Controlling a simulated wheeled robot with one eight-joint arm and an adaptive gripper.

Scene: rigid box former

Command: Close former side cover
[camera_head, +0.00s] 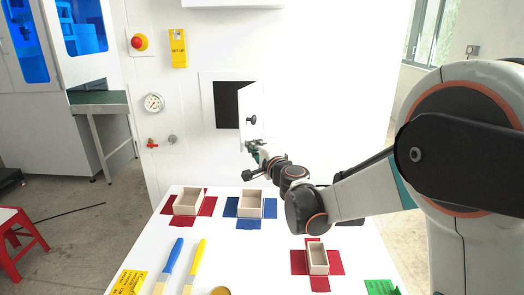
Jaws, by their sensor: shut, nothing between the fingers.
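The former side cover (255,108) is a small white door with a dark round knob (251,119). It stands open, hinged out from the white machine wall, and the dark square opening (227,105) shows to its left. My gripper (250,146) is just below the cover's lower edge, at the end of my arm reaching in from the right. It is shut and holds nothing. It is small in view, and I cannot tell whether it touches the cover.
A white table below holds three open boxes, at left (187,204), middle (250,206) and right (318,259), on red and blue cut sheets. A blue brush (173,257) and a yellow brush (195,262) lie in front. A red emergency button (138,42) and a gauge (153,102) are on the wall.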

